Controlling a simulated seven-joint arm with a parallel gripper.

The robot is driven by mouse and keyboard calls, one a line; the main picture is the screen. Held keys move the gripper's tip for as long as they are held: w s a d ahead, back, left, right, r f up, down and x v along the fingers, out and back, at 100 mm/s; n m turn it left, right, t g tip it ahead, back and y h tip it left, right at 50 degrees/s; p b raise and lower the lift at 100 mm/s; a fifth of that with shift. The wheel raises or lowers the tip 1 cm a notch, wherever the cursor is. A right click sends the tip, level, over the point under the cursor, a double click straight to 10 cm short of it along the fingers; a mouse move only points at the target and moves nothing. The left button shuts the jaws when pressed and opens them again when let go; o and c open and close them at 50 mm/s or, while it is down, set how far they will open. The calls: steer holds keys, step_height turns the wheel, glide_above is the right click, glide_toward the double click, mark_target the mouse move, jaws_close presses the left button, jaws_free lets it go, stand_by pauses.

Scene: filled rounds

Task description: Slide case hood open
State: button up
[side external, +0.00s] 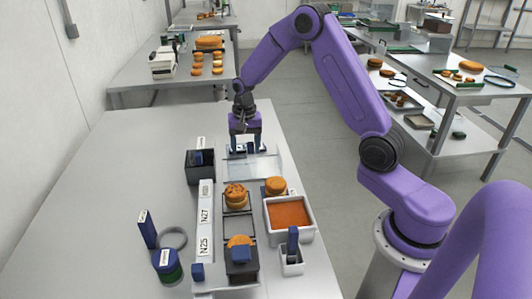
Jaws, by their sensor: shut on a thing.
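The case hood (262,168) is a clear, glassy cover lying over the far part of the row on the near table. My gripper (245,148) points down at its far edge and is shut on it; the exact grip point is small and hard to make out. Near the hood's near edge stand a filled round (236,199) on a dark rack and another round (275,185) to its right. How far the hood covers what lies below is hard to tell.
A white tray of orange filling (289,214) stands right of the rack, with a small white holder (291,262) in front. A black bin (200,167) stands left of the hood. A labelled white strip (204,232), a grey ring (173,238) and a green-blue tub (167,265) lie left. The table's left side is clear.

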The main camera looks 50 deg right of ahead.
steer(key=shift+w+a+f, duration=0.3)
steer(key=shift+a+f, duration=0.05)
steer(key=shift+f, duration=0.1)
stand_by(1.4)
steer(key=o, duration=0.8)
steer(key=shift+c, duration=0.2)
steer(key=shift+a+r, duration=0.15)
steer(key=shift+a, duration=0.05)
steer(key=shift+c, duration=0.3)
steer(key=shift+o, duration=1.3)
steer(key=shift+w+r, duration=0.2)
steer(key=shift+r, duration=3.3)
